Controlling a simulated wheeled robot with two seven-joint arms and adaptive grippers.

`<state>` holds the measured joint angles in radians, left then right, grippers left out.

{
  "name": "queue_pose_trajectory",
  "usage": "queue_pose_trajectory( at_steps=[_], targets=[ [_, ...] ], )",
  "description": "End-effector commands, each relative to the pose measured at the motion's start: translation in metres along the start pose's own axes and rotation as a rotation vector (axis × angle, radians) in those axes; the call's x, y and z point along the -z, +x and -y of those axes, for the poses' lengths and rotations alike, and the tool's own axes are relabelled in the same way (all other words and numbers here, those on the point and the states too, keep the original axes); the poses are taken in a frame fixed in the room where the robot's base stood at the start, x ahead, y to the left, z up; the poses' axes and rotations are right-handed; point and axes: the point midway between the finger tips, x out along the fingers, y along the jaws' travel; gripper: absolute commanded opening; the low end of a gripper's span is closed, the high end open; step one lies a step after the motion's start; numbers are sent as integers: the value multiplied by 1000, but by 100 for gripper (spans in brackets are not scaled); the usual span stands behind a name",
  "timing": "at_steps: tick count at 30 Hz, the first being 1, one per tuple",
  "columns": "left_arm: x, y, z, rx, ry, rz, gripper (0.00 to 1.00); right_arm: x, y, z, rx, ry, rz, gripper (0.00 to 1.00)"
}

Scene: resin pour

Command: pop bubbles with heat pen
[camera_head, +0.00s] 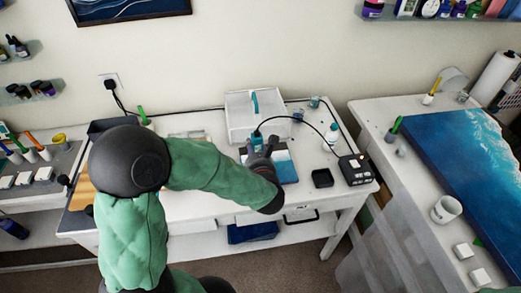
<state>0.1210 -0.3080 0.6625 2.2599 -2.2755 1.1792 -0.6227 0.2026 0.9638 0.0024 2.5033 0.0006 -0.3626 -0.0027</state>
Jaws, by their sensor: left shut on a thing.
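My left gripper (262,153) is over the white worktable, shut on the teal heat pen (257,140). A black cable loops from the pen to a black control box (356,168) at the table's right end. A small resin panel (286,171), blue with a pale band, lies beside and partly behind the gripper. The gripper hides part of the panel and the pen's tip, so I cannot tell whether the tip touches the resin. Bubbles are too small to make out. My right gripper is not in view.
A white tray (240,122) stands behind the panel. A small black dish (323,178) and a bottle (331,134) stand to the right. Another table with a large blue resin piece (440,165) and a white cup (446,210) is at the far right.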

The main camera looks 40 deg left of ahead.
Motion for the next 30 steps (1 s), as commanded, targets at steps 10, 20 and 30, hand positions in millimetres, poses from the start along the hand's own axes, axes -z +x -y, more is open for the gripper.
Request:
queue_pose_trajectory(
  at_steps=[10, 20, 30],
  targets=[
    [-1, 1, -23, -1, -2, 3, 6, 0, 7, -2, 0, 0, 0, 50],
    [-11, -3, -35, 1, 0, 2, 6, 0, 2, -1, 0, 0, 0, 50],
    [-32, -10, -35, 0, -1, 3, 6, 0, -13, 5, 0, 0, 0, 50]
  ],
)
